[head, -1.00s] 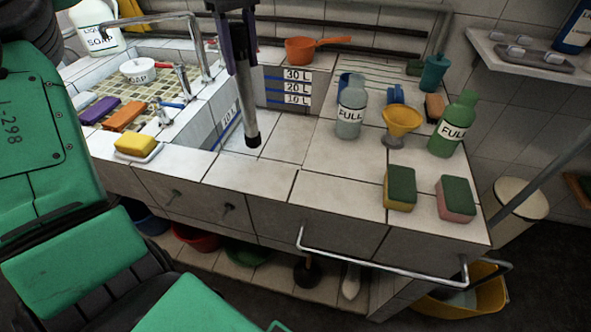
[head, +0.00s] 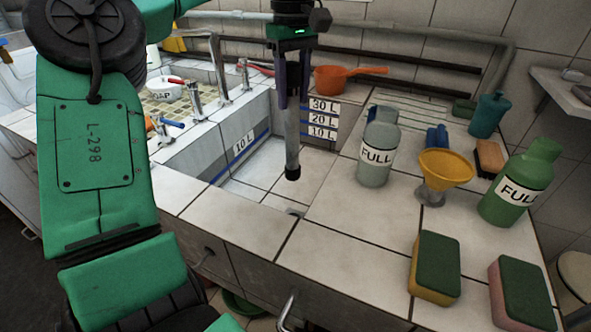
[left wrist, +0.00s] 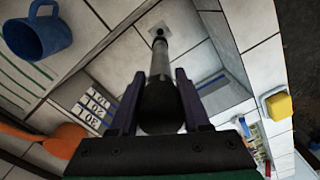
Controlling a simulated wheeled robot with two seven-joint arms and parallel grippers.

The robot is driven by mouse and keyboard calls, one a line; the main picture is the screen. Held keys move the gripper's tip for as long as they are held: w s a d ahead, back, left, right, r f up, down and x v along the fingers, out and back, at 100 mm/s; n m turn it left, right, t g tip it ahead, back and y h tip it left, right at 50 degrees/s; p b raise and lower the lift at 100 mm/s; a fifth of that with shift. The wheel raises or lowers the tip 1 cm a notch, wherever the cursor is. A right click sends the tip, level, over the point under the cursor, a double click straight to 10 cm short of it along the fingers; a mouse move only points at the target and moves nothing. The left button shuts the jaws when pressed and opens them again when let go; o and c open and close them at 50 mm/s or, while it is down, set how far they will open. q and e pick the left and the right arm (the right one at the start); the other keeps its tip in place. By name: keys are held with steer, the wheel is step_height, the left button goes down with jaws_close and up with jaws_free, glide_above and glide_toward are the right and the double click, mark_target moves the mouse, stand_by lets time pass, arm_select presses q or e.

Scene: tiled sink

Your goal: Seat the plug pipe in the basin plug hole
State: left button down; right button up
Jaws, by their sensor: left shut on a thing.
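The plug pipe (head: 291,145) is a grey metal tube with a dark lower end, hanging nearly upright over the tiled basin (head: 238,192). My left gripper (head: 292,98) is shut on its upper part; the pipe also shows between the fingers in the left wrist view (left wrist: 161,65). The basin plug hole (head: 296,211) appears as a small grey ring on the basin floor near the front wall, partly hidden by the rim. The pipe's end appears above the floor, apart from the hole. My right gripper is not in view.
On the right counter stand a clear FULL bottle (head: 376,150), a yellow funnel (head: 444,170), a green FULL bottle (head: 520,185) and two sponges (head: 434,268). An orange pan (head: 335,78) sits behind the basin. Taps (head: 195,100) stand on the divider at left.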

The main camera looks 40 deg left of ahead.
arm_select(q)
steer(key=b, duration=0.2)
glide_above(293, 167)
step_height(293, 167, down, 7)
steer(key=f, duration=0.2)
steer(key=f+b, duration=0.1)
steer(key=f, duration=0.2)
steer(key=w+f+b, duration=0.1)
steer(key=f, duration=0.2)
steer(key=shift+a+f, duration=0.1)
steer(key=shift+a, duration=0.25)
step_height(293, 167, down, 4)
steer(key=shift+f+b, duration=0.15)
steer(key=shift+b, duration=0.35)
steer(key=shift+s, duration=0.1)
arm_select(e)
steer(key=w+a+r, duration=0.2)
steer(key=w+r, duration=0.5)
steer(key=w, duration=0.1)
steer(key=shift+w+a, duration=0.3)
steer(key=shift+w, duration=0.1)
arm_select(q)
steer(key=shift+c, duration=1.8)
jaws_free()
